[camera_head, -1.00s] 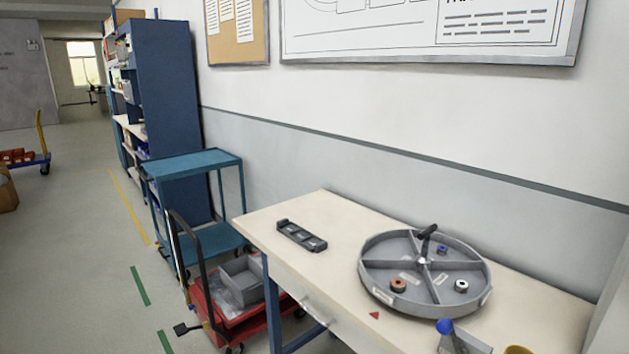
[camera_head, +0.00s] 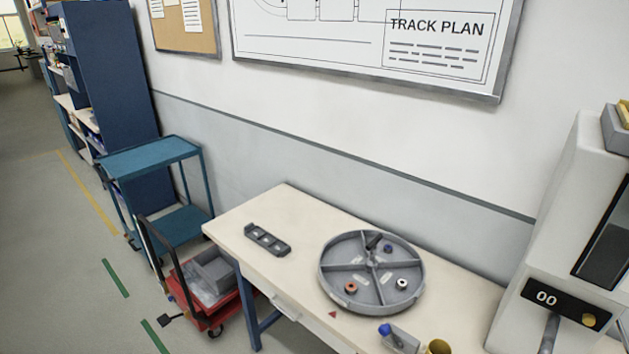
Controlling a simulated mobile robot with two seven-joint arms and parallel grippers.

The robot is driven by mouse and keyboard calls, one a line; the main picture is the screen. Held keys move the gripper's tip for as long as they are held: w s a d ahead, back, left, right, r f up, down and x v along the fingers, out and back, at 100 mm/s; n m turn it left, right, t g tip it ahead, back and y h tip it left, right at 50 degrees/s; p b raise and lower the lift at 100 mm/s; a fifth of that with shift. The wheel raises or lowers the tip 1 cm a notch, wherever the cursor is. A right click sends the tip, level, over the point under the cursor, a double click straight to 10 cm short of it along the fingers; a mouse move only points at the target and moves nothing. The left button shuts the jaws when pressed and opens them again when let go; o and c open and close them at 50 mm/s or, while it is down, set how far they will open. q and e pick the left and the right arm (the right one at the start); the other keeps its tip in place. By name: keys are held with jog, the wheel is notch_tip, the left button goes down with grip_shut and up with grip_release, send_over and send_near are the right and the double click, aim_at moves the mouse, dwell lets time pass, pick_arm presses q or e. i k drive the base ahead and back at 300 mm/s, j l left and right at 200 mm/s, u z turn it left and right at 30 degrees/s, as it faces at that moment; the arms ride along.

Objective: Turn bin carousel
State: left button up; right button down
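The bin carousel (camera_head: 337,291) is a round grey tray on the pale table (camera_head: 244,220), split into compartments by spokes. A dark upright handle (camera_head: 373,247) stands near its middle. The one at right holds a white ring part with a dark centre (camera_head: 402,284). A small red triangle (camera_head: 333,314) marks the table in front of the carousel. Neither of my grippers is in view.
A dark slotted holder (camera_head: 267,239) lies left of the carousel. A blue-knobbed grey block (camera_head: 399,338) and a yellow cup (camera_head: 438,347) stand at the front. A red cart (camera_head: 205,307) and teal cart (camera_head: 155,154) stand left.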

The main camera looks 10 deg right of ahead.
aim_at(358, 257)
jog(key=i+z, duration=0.15)
jog(key=i, duration=0.4)
jog(key=i+j+z, duration=0.15)
jog(key=i, duration=0.35)
jog(key=i+j+z, duration=0.15)
jog(key=i, duration=0.35)
jog(key=i+j+z, duration=0.15)
jog(key=i, duration=0.4)
jog(key=j, duration=0.1)
